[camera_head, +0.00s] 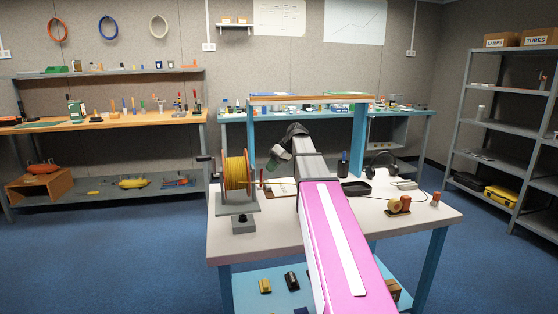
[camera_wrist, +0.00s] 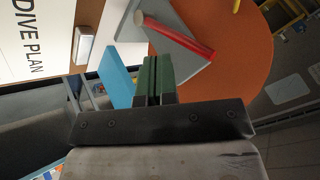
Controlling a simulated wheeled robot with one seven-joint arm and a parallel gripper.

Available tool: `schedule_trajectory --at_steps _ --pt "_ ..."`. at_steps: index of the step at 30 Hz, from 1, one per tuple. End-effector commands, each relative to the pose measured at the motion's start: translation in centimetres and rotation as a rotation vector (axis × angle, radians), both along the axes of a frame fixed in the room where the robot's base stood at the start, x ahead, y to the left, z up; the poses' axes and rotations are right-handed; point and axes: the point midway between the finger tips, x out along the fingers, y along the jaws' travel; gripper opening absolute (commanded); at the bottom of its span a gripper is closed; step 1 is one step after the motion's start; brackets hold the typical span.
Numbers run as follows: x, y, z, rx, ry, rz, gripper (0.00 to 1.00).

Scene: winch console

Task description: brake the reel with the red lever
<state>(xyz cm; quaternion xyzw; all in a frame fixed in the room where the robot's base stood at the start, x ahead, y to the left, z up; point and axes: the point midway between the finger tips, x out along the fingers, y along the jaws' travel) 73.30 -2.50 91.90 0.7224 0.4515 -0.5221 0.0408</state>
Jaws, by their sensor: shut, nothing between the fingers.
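The reel (camera_head: 237,172), wound with yellow cable, stands on a grey stand at the left of the console table. Its round orange side fills much of the wrist view (camera_wrist: 243,62). The red lever (camera_wrist: 180,36) is a short red bar lying slantwise in front of a grey plate on that side. In the head view the lever is too small to make out surely. My gripper (camera_head: 270,165) is just right of the reel. Its green fingers (camera_wrist: 158,60) are shut and empty, pointing toward the lever. They look close below it; I cannot tell whether they touch.
A dive plan sheet (camera_wrist: 25,40) lies beside the fingers in the wrist view. Headphones (camera_head: 382,164), a black tray (camera_head: 356,188) and a tape roll (camera_head: 398,205) are on the table's right side. A raised shelf (camera_head: 310,98) spans the table's back.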

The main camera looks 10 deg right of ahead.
Motion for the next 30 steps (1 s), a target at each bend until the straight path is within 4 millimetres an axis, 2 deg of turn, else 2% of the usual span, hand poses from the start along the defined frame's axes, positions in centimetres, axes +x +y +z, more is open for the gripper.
schedule_trajectory --at_steps 3,8,30 --pt "-0.9 1.2 -0.3 0.0 0.0 0.0 0.0" --pt "-1.3 2.0 -0.5 0.0 0.001 -0.001 0.0" --pt "-1.9 2.1 -0.7 0.001 -0.059 -0.001 0.0"
